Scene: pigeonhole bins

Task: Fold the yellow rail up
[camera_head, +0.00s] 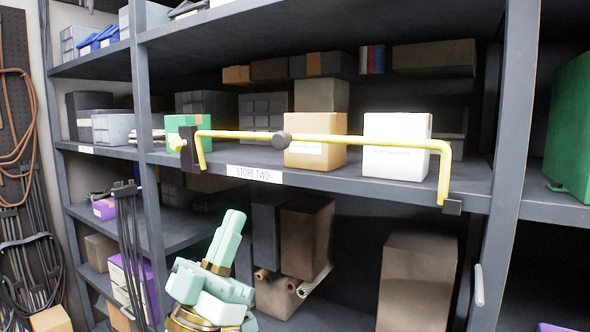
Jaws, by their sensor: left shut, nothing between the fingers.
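The yellow rail (350,139) runs across the front of the middle shelf, with bent ends hanging down at left and right. My right gripper is not in view.
Behind the rail stand an orange box (316,155), a white box (397,158) and a green box (185,122). The shelf edge (330,185) carries a label reading STORE TWO. Brown boxes (417,280) fill the lower bay. Dark posts (512,150) stand on both sides.

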